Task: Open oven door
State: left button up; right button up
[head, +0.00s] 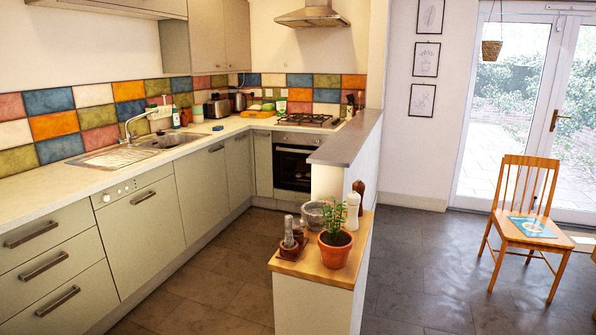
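The oven (293,168) is built into the cabinets at the far end of the kitchen, under the gas hob (307,120). Its dark glass door looks shut, with a light handle bar (293,149) across the top. The grey-topped half wall at right hides part of the oven's right side. Neither of my grippers shows in the head view.
A counter with a sink (140,152) and grey drawers runs along the left. A peninsula (312,300) with a potted plant (335,238) stands at centre front. Free floor (225,250) lies between them, leading to the oven. A wooden chair (527,225) stands at right.

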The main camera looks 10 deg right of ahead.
aim_at(278, 148)
jog(key=i+j+u, duration=0.2)
jog(key=i+u, duration=0.75)
jog(key=i, duration=0.15)
jog(key=i+j+u, duration=0.15)
jog(key=i, duration=1.1)
jog(key=i+l+z, duration=0.15)
jog(key=i+z, duration=0.25)
jog(key=i+l+z, duration=0.1)
jog(key=z, duration=0.3)
jog(key=i+z, duration=0.4)
jog(key=i+j+z, duration=0.15)
jog(key=i+z, duration=0.25)
jog(key=i+l+z, duration=0.1)
jog(key=i, duration=0.8)
jog(key=i+l+z, duration=0.15)
jog(key=i, duration=0.75)
